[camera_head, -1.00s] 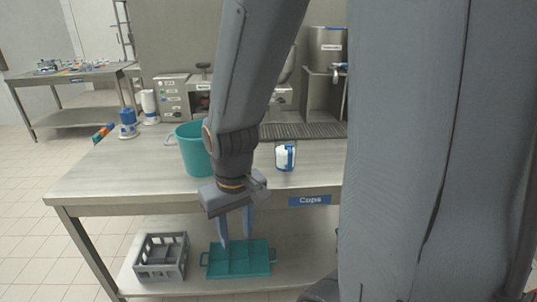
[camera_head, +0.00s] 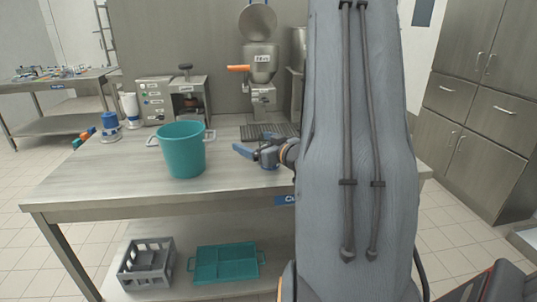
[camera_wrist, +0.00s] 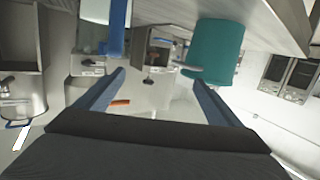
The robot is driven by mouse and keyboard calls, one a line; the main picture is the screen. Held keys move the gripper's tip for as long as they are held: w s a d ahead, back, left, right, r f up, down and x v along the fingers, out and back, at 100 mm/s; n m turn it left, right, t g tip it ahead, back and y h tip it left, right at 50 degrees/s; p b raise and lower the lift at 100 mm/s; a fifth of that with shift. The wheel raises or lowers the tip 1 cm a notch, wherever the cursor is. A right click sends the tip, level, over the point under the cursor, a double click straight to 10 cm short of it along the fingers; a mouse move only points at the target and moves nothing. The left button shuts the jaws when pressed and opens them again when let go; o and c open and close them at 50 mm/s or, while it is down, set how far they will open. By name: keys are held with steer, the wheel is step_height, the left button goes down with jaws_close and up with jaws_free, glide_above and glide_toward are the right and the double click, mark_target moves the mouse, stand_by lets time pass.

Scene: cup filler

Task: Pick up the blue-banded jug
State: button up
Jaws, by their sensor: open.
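A white and blue piece, which looks like the blue-banded jug (camera_wrist: 118,32), shows cut off at the top of the wrist view, near the left finger. In the head view my gripper covers the jug's place on the metal table (camera_head: 100,185), and I cannot tell the jug clearly from the blue fingers. My gripper (camera_head: 252,154) is low over the table, right of the teal bucket, with its fingers pointing left. In the wrist view my gripper (camera_wrist: 160,76) has its fingers apart, and nothing is held between them.
The teal bucket (camera_head: 182,152) stands left of my gripper. Machines (camera_head: 170,98) line the table's back, with a metal dispenser (camera_head: 260,65) with an orange handle. A grey crate (camera_head: 147,262) and a teal tray (camera_head: 225,263) sit on the lower shelf. The table's front left is clear.

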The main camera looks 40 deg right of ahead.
steer(key=s+d+f+m+t+h+b, duration=0.1)
steer(key=s+d+f+m+h+b, duration=0.2)
steer(key=d, duration=0.6)
steer(key=w+d+f+n+y+p, duration=0.1)
steer(key=w, duration=0.6)
steer(key=shift+w, duration=0.1)
steer(key=c, duration=1.4)
steer(key=shift+c, duration=0.2)
steer(key=shift+r+b, duration=0.4)
steer(key=shift+r, duration=4.6)
